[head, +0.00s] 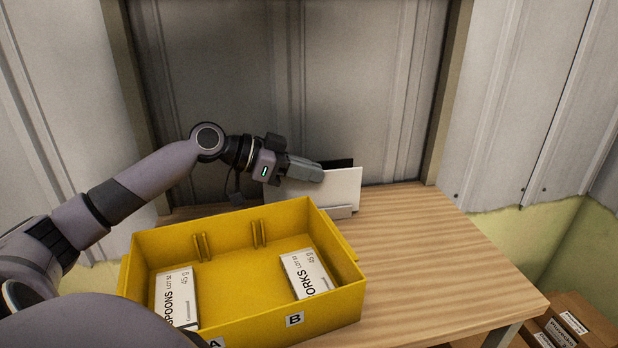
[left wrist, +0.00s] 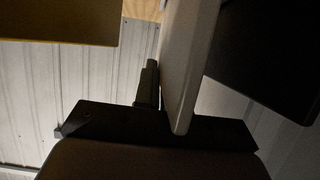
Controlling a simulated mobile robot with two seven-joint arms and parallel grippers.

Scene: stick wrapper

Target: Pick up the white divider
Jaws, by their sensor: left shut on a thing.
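The white divider (head: 342,190) is a thin upright panel at the back of the wooden table, behind the yellow bin. My left gripper (head: 308,171) reaches it from the left and is shut on its upper edge. In the left wrist view the pale panel (left wrist: 188,60) runs edge-on down to the dark gripper (left wrist: 160,115). My right gripper is not in view.
The yellow bin (head: 348,271) stands at the table's front left, with a spoons box (head: 176,298) and a forks box (head: 308,275) inside. The wooden table (head: 430,260) is clear on the right. A metal wall is close behind. Cardboard boxes (head: 568,325) lie at lower right.

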